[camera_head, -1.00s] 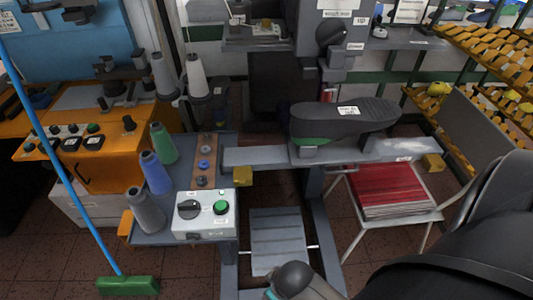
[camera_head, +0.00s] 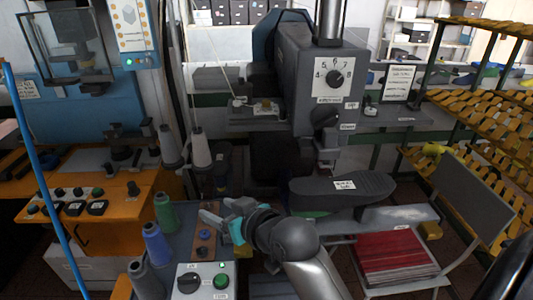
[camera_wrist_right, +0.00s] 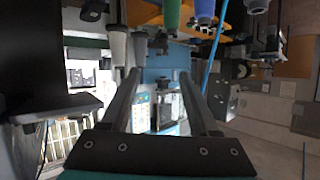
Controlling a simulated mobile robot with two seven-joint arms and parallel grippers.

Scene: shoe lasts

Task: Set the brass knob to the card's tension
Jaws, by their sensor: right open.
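A dark round knob (camera_head: 335,76) sits on a white numbered dial on the front of the grey sewing machine head (camera_head: 305,65). Its colour does not read clearly as brass. A small brass-coloured part (camera_head: 265,106) lies on the ledge left of the machine head. A white printed card (camera_head: 398,82) stands right of the head; its text is too small to read. My right gripper (camera_head: 208,216) is open and empty, pointing left above the thread stand, below and left of the dial. Its two fingers (camera_wrist_right: 168,100) show apart in the wrist view. My left gripper is not in view.
Thread cones (camera_head: 158,242) stand left of my right gripper, beside a control box (camera_head: 203,281) with a green button. A yellow rack (camera_head: 480,100) fills the far right.

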